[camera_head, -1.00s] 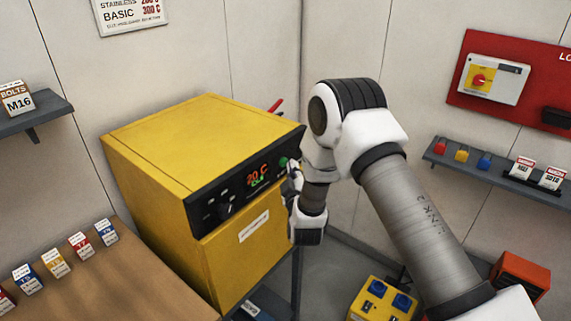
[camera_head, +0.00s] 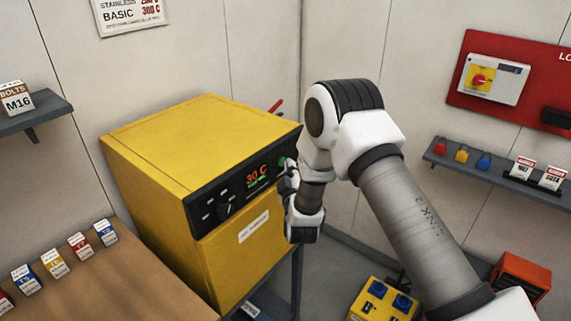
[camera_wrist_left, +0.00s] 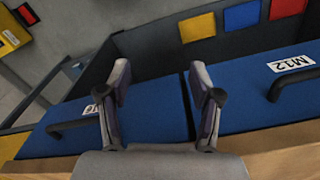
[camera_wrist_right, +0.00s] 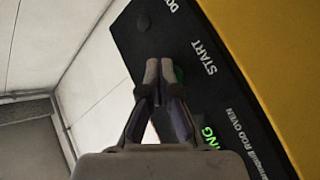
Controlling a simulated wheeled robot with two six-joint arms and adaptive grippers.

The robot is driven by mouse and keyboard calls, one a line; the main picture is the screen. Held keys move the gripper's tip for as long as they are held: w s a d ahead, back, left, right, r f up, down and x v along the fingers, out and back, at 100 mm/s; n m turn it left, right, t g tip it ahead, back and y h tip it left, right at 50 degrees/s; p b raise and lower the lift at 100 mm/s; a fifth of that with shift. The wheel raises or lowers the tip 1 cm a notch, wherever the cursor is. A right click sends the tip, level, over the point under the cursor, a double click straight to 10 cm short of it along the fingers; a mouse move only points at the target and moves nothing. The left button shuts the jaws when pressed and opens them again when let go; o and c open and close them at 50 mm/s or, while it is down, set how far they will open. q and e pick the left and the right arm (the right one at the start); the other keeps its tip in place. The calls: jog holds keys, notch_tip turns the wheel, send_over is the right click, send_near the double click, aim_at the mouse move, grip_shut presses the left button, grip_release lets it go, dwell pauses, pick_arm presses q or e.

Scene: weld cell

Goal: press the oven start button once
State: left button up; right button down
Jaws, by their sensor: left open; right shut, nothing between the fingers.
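The yellow oven (camera_head: 165,140) stands left of centre in the head view, its black control panel (camera_head: 225,195) facing right. The panel display (camera_head: 257,175) reads 30 C with small green text below. The green start button (camera_head: 283,161) is at the panel's right end. My right gripper (camera_head: 287,168) is shut and empty at that button. In the right wrist view the fingertips (camera_wrist_right: 160,70) cover most of the green button (camera_wrist_right: 178,74), beside the START label (camera_wrist_right: 203,57). Contact cannot be told for certain. My left gripper (camera_wrist_left: 158,85) is open and empty.
The left wrist view shows blue drawers (camera_wrist_left: 235,100) with dark handles under my left gripper. A wooden bench (camera_head: 120,275) with small labelled boxes is at lower left. A red-handled lever (camera_head: 275,106) shows behind the oven. A wall shelf (camera_head: 500,175) is at right.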

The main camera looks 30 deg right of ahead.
dwell(0.4)
jog(key=shift+s+d, duration=0.3)
jog(key=shift+s, duration=0.5)
jog(key=s, duration=0.1)
jog(key=s+d, duration=0.1)
jog(key=s, duration=0.1)
jog(key=s+d+p, duration=0.1)
jog(key=shift+s, duration=0.3)
dwell(0.5)
